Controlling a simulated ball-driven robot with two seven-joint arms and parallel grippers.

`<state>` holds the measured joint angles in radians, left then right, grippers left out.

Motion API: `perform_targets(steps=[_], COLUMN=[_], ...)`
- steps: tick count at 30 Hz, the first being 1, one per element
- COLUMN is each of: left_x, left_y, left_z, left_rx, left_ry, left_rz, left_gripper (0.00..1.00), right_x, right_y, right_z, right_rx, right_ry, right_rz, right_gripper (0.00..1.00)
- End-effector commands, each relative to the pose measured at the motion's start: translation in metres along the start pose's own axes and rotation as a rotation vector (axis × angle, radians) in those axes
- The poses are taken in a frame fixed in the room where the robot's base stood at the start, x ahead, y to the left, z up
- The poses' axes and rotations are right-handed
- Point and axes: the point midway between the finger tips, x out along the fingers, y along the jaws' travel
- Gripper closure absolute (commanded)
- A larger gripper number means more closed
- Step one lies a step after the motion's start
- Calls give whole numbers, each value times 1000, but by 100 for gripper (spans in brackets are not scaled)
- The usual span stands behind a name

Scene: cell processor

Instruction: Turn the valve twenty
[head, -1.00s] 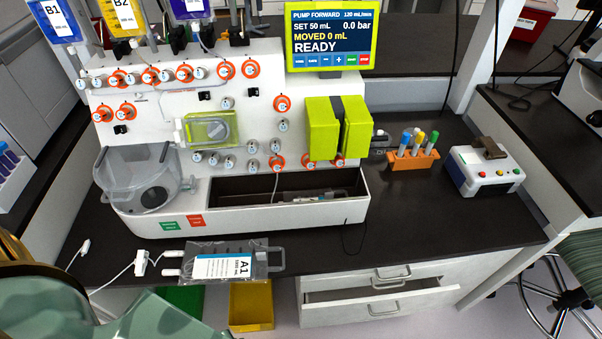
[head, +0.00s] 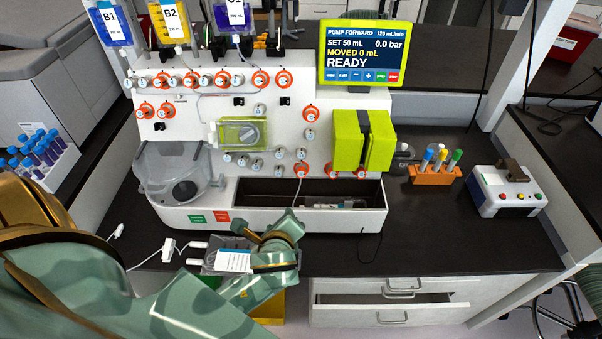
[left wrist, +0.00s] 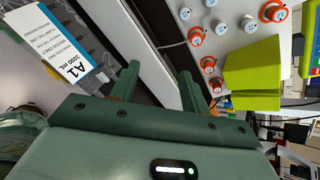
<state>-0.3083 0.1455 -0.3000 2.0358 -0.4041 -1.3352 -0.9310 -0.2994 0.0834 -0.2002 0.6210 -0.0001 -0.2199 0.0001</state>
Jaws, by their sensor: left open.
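The valves are small round knobs on the white front of the cell processor (head: 180,110). My left gripper (head: 284,243) is open and empty, in front of the processor's tray and below the valves. In the left wrist view its two green fingers (left wrist: 160,78) are apart, with orange-ringed valves (left wrist: 208,65) beyond them.
A bag labelled A1 (left wrist: 55,45) lies beside the left gripper at the bench front. A yellow-green block (head: 347,142) juts from the processor at right. An orange tube rack (head: 433,175) and white device (head: 508,190) stand further right. The bench between is mostly clear.

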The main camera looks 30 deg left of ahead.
Motion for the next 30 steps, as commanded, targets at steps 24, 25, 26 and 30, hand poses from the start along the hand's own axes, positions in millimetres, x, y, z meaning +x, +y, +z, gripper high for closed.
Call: perform_targets(steps=[24, 25, 26, 30], left_x=[114, 121, 128, 156], left_y=[-73, -74, -76, -81], left_z=[2, 2, 3, 7], left_rx=[779, 778, 778, 777], left_ry=[-193, -192, -192, -191], left_rz=[-120, -121, -120, -121], left_gripper=[54, 54, 54, 54], right_x=[18, 20, 22, 29], right_y=[-6, -6, -6, -7], right_z=[3, 4, 4, 6], right_rx=[3, 3, 3, 3], right_ry=[-5, -6, -6, -9], right_rz=[-7, -8, -8, -9], right_gripper=[64, 64, 64, 64])
